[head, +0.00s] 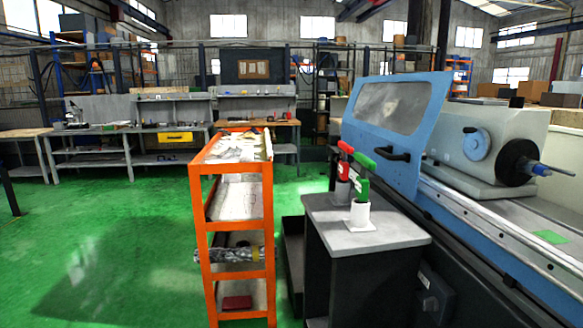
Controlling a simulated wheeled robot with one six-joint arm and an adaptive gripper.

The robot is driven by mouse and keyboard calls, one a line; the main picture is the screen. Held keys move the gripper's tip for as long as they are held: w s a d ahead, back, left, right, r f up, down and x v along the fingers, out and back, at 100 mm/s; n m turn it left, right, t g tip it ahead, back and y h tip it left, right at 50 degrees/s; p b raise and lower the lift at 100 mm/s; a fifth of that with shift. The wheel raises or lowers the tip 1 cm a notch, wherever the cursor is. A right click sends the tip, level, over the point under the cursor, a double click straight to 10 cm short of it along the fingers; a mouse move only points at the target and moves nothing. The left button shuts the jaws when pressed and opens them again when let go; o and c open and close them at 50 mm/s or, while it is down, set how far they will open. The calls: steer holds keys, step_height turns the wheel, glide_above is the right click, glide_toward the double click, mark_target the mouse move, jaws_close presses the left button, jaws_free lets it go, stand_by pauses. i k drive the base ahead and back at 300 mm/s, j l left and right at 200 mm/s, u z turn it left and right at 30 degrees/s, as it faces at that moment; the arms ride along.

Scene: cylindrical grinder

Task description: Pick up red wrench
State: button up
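A red wrench (343,169) with a T-shaped top stands upright on a small dark cabinet with a grey top (385,236), in the middle right of the head view. A green wrench (362,186) of similar shape stands just in front and to the right, in a white holder (361,214). The green one's top comes very close to the red one in the picture and partly covers it; I cannot tell whether they touch. My gripper is not in view.
An orange shelf cart (200,225) stands left of the cabinet, with a silver ribbed part (225,255) protruding. The blue grinder door (392,135) and machine are behind and right. Workbenches (90,131) line the back. The green floor (110,240) at left is clear.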

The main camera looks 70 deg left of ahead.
mark_target(344, 169)
steer(key=u, duration=2.05)
steer(key=i, duration=0.3)
